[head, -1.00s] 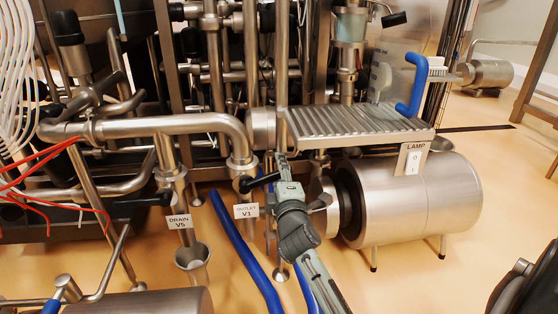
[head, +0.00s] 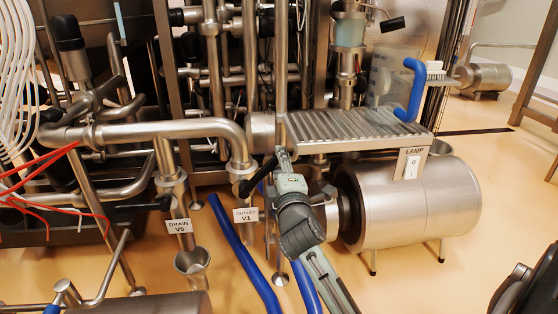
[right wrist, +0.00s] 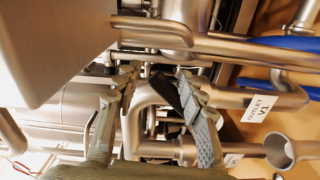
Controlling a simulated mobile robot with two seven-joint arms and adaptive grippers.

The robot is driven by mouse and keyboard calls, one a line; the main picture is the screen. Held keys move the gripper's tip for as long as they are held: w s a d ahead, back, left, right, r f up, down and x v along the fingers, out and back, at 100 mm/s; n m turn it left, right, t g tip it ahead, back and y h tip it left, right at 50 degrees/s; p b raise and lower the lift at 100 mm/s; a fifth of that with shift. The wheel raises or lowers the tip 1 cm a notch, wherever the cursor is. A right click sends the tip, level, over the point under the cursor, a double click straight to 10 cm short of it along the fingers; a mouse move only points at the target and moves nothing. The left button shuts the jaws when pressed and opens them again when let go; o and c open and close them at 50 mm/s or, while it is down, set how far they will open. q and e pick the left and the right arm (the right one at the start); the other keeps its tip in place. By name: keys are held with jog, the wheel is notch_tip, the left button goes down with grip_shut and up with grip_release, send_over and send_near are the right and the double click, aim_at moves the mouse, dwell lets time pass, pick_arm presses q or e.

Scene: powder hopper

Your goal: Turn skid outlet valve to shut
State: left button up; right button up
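The outlet valve's black handle (head: 256,178) is on the steel pipe above the white "OUTLET V1" label (head: 246,214). In the head view the handle slopes up to the right towards my right gripper (head: 283,158). My right gripper also shows in the right wrist view (right wrist: 158,78), with its two fingers apart. The black handle (right wrist: 166,92) lies between them there, closer to the right-hand finger; contact cannot be told. The label shows in the wrist view too (right wrist: 258,108). My left gripper is not in view.
The drain valve with label "DRAIN V5" (head: 179,226) stands to the left, above a steel funnel (head: 192,262). A ribbed steel shelf (head: 355,128) and a steel motor drum (head: 420,205) are close on the right. A blue hose (head: 243,252) runs across the floor below.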

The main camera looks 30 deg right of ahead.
jog(key=v, duration=0.7)
dwell(0.5)
jog(key=shift+p, duration=0.35)
jog(key=shift+s, duration=0.1)
dwell(0.4)
